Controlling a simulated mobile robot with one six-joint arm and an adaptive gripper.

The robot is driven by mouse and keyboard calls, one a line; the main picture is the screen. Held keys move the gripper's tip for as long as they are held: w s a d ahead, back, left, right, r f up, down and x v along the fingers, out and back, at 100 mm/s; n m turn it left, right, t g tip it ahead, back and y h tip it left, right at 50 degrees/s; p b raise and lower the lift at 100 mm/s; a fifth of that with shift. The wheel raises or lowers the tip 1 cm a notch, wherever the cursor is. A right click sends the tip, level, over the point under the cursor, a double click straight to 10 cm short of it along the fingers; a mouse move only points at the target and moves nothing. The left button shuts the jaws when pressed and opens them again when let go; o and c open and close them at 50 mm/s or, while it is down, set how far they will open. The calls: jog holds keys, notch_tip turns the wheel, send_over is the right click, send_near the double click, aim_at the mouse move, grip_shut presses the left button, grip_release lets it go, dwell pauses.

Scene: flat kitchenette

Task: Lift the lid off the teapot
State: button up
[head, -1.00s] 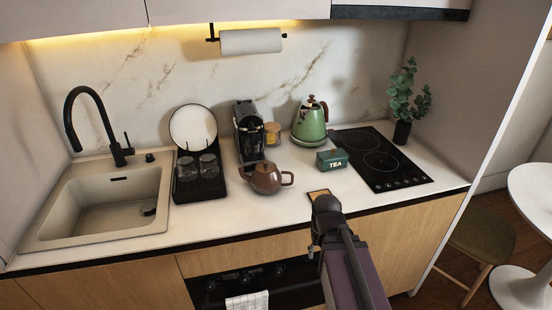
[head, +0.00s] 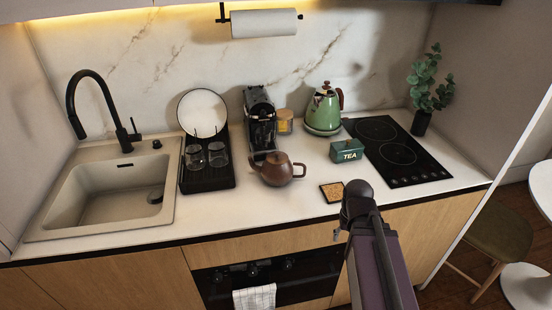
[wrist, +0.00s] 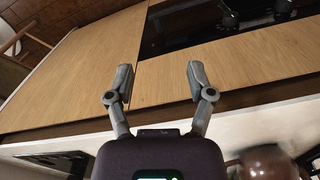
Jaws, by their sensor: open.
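The brown teapot (head: 277,171) stands on the counter in the middle of the head view, its lid (head: 277,158) on top. In the wrist view the teapot (wrist: 268,162) shows at the lower right, cut off by the frame edge. My gripper (wrist: 160,80) is open and empty, its two fingers apart in front of the wooden cabinet fronts. In the head view my arm reaches up from the bottom right, and the gripper's fingers are mostly hidden there. The gripper is apart from the teapot, to its right and nearer the camera.
A cork coaster (head: 332,192) and a green tea tin (head: 347,150) lie right of the teapot. A coffee machine (head: 260,122) and green kettle (head: 323,110) stand behind. A black rack with glasses (head: 207,178) is to the left. The counter in front of the teapot is clear.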

jog(key=w+a+r+n+t+y+p, duration=0.1)
jog(key=w+a+r+n+t+p, duration=0.2)
jog(key=w+a+r+p, duration=1.7)
notch_tip(320, 180, up, 4)
jog(key=shift+w+a+f+t+p, duration=0.2)
jog(key=shift+a+t+p, duration=0.4)
jog(key=shift+p, duration=0.4)
jog(key=shift+f, duration=0.1)
jog(key=b, duration=0.8)
send_over(277, 153)
jog(key=s, duration=0.2)
jog(key=f, duration=0.7)
jog(key=shift+s+d+f, duration=0.15)
jog(key=shift+d, duration=0.1)
jog(key=shift+f, duration=0.25)
jog(key=shift+w, duration=0.2)
jog(key=shift+b+x, duration=2.35)
jog(key=shift+x, duration=0.25)
jog(key=shift+w, duration=0.1)
